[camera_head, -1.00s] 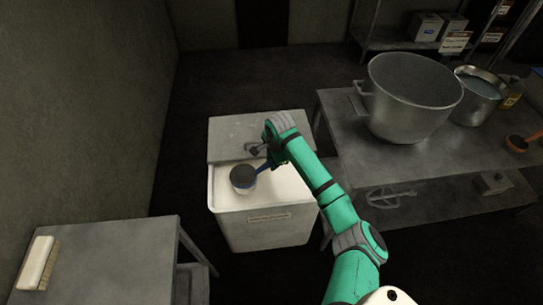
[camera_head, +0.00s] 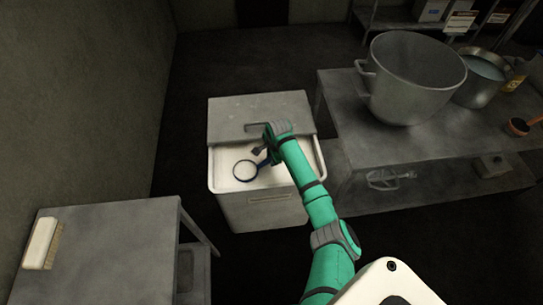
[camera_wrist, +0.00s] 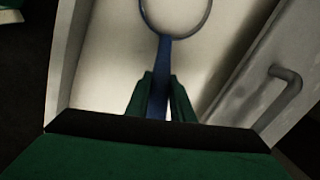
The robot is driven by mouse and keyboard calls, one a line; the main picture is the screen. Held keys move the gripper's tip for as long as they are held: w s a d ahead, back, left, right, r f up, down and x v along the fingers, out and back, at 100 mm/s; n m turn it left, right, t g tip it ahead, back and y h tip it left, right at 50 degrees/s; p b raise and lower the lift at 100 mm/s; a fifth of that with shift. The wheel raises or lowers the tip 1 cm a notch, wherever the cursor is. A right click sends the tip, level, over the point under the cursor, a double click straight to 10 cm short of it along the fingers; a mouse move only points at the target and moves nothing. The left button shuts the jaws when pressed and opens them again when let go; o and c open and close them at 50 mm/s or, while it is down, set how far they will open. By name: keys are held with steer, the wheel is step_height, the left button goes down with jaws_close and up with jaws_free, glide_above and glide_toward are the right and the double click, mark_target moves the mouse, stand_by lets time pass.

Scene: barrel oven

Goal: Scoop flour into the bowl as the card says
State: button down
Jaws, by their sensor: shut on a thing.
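My gripper (camera_head: 267,157) is shut on the blue handle of a scoop (camera_head: 236,174), over the open flour bin (camera_head: 262,213). In the wrist view the fingers (camera_wrist: 160,88) pinch the blue handle (camera_wrist: 161,60), and the round rim (camera_wrist: 145,18) lies ahead. The rim is low at the pale flour (camera_head: 222,160); its inside looks as white as the flour around it. I cannot tell how full the scoop is. A big metal bowl (camera_head: 415,85) with side handles stands on the table at right. A white card with print (camera_head: 460,22) shows at the back shelf; its text is unreadable.
The bin's grey lid (camera_head: 285,107) covers its far part. The metal table (camera_head: 345,110) also holds a pot of pale contents (camera_head: 482,80) and an orange-handled scoop (camera_head: 519,127). A side table (camera_head: 120,240) with a brush (camera_head: 42,243) stands at lower left.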

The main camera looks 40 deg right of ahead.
stand_by(0.3)
steer(key=shift+x, duration=0.9)
steer(key=shift+s+f, duration=0.15)
steer(key=shift+f, duration=0.3)
stand_by(0.4)
steer(key=w+v, duration=0.2)
steer(key=v, duration=0.8)
steer(key=w+d+r+v, duration=0.1)
steer(key=w+v, duration=0.1)
steer(key=v, duration=0.8)
steer(key=shift+r, duration=0.35)
steer(key=shift+w, duration=0.1)
